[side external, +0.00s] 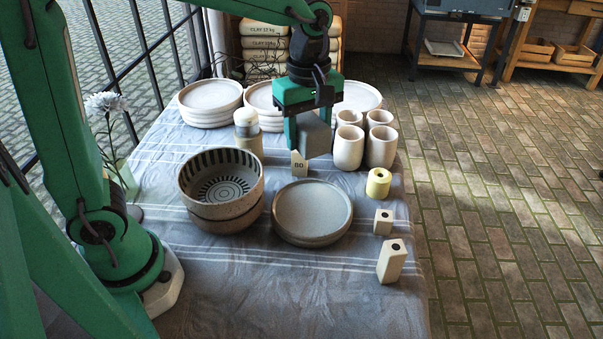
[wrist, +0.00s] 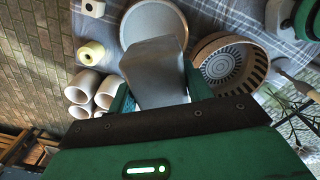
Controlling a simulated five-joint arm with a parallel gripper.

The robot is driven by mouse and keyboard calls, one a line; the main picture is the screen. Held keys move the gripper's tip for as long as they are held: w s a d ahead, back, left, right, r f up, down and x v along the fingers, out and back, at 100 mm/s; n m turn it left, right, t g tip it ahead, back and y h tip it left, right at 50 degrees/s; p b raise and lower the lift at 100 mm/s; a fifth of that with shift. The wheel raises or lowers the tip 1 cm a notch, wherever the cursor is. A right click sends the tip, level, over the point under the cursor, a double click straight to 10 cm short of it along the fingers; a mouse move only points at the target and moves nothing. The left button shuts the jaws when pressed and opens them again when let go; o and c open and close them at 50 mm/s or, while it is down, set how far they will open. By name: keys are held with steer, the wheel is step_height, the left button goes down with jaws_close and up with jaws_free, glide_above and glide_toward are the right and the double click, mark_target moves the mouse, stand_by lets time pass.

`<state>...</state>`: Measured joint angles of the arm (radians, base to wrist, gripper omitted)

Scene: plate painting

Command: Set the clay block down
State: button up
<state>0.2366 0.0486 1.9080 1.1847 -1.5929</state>
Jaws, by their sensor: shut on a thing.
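My gripper (side external: 311,128) is shut on a grey clay block (side external: 315,136) and holds it above the table, in front of the cups at the back. In the wrist view the block (wrist: 154,72) sits between the fingers of my gripper (wrist: 158,82). A small pale tag marked "80" (side external: 299,165) shows just below the block in the side view. A round grey plate (side external: 312,212) lies on the table nearer the camera; it also shows in the wrist view (wrist: 150,15), partly covered by the block.
Striped bowls (side external: 222,195) stand left of the plate. Several pale cups (side external: 348,147) stand right of my gripper. Plate stacks (side external: 210,103) line the back, with a jar (side external: 248,138) before them. A yellow roll (side external: 379,183) and two small blocks (side external: 391,261) line the right edge. The front cloth (side external: 290,300) is clear.

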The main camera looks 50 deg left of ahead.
steer(key=w+a+n, duration=0.2)
steer(key=a+n, duration=0.1)
steer(key=a, duration=0.7)
steer(key=n, duration=0.8)
glide_above(190, 157)
step_height(190, 157, down, 12)
steer(key=shift+w, duration=0.1)
steer(key=shift+f, duration=4.9)
steer(key=shift+f, duration=0.15)
